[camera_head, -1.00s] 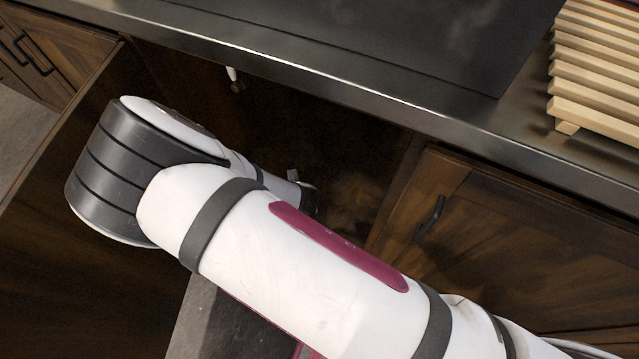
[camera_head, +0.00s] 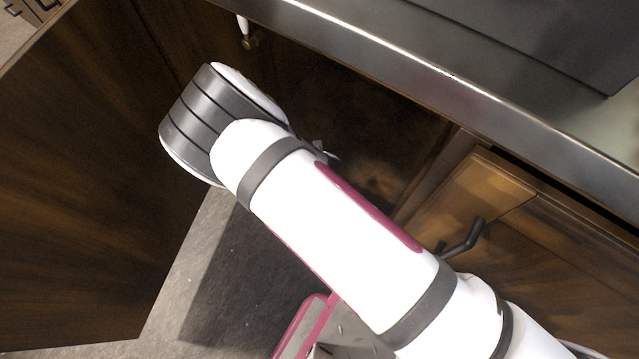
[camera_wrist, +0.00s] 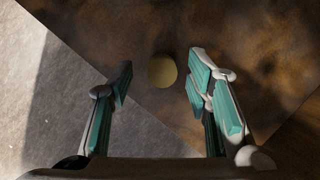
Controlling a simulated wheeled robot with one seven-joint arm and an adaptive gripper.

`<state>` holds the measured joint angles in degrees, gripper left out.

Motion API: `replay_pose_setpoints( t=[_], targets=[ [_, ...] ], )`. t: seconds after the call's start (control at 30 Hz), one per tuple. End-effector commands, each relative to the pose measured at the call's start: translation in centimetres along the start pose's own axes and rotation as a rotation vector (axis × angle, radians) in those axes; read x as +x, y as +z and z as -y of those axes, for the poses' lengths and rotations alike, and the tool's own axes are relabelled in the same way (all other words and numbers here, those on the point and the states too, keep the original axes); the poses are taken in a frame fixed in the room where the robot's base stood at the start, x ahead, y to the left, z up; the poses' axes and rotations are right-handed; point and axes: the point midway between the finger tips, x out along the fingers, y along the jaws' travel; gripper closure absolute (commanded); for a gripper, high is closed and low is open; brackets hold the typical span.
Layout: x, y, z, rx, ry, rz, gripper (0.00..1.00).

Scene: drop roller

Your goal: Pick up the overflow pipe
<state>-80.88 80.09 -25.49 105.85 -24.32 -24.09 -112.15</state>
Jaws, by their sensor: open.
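My gripper (camera_wrist: 160,64) is open in the wrist view, its teal-padded fingers spread apart. A round, flat, yellowish-tan end (camera_wrist: 162,71) shows between the fingertips against brown wood, not touching either finger. It may be the overflow pipe seen end-on; I cannot tell for sure, nor how far below the fingers it is. In the head view my arm reaches into the open cabinet and hides most of the gripper and that round piece. A short white pipe with a brass-coloured end (camera_head: 246,32) hangs under the counter edge, beyond my wrist.
An open cabinet door (camera_head: 80,190) stands left of my arm. The metal counter edge (camera_head: 480,95) runs above the cabinet opening. Grey floor (camera_head: 220,290) shows below my arm.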

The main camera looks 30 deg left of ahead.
Motion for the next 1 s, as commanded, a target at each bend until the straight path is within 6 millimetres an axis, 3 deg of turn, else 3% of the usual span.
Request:
replay_pose_setpoints(
  t=[0.27, 0.6, 0.87, 1.0],
  targets=[
    [1.4, 0.0, 0.1, 0.001, 0.000, 0.000, 0.55],
    [5.5, 0.0, 0.3, 0.002, -0.001, 0.000, 0.55],
    [5.5, 0.1, 0.2, 0.000, -0.001, 0.000, 0.55],
    [5.5, 0.1, 0.2, 0.000, -0.001, 0.000, 0.87]
  ],
)
